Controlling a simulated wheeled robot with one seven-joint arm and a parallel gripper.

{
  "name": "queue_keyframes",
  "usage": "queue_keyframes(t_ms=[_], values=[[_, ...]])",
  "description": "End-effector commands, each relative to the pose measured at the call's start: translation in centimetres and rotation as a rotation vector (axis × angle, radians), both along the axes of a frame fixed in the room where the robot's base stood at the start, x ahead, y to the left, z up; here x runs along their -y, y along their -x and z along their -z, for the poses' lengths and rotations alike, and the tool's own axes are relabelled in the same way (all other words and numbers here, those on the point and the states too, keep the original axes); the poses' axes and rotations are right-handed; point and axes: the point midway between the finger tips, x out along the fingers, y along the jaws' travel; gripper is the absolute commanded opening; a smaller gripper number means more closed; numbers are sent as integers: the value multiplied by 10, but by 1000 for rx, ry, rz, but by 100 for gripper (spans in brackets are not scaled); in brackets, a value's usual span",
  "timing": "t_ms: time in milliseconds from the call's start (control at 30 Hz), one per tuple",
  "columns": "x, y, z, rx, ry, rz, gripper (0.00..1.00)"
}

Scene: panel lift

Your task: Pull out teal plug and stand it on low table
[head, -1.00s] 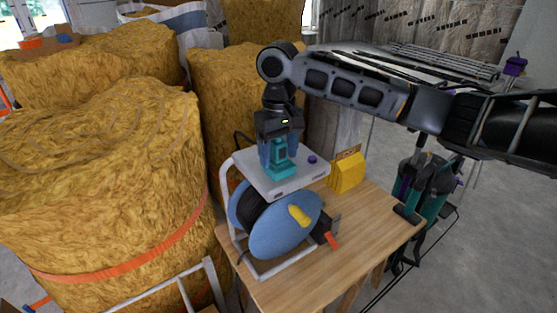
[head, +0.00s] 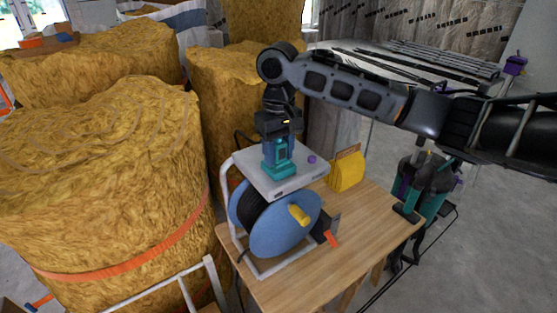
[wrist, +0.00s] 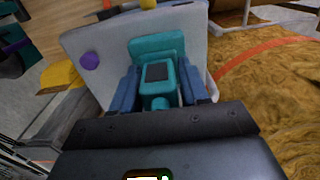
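The teal plug (head: 279,171) stands upright on the pale panel (head: 250,178) on top of the cable reel. My gripper (head: 279,155) points straight down over it, with blue fingers on both sides of its body. In the wrist view the teal plug (wrist: 158,45) shows between the two blue fingers (wrist: 160,88), which appear closed against its sides. Its base still meets the panel. The low table (head: 370,225) is the wooden one that carries the reel, with bare top at its right and front.
The reel's blue disc (head: 270,235), yellow handle (head: 298,214) and a purple knob (head: 311,159) are close by. A yellow holder (head: 346,172) stands at the table's back. Straw bales (head: 110,170) crowd the left.

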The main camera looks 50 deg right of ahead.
Motion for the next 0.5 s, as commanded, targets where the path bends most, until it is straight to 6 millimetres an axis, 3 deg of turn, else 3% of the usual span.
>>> queue_keyframes(t_ms=[67, 433, 500], values=[[0, 0, 0, 0, 0, 0, 36], [0, 0, 0, 0, 0, 0, 0], [0, 0, 0, 0, 0, 0, 0]])
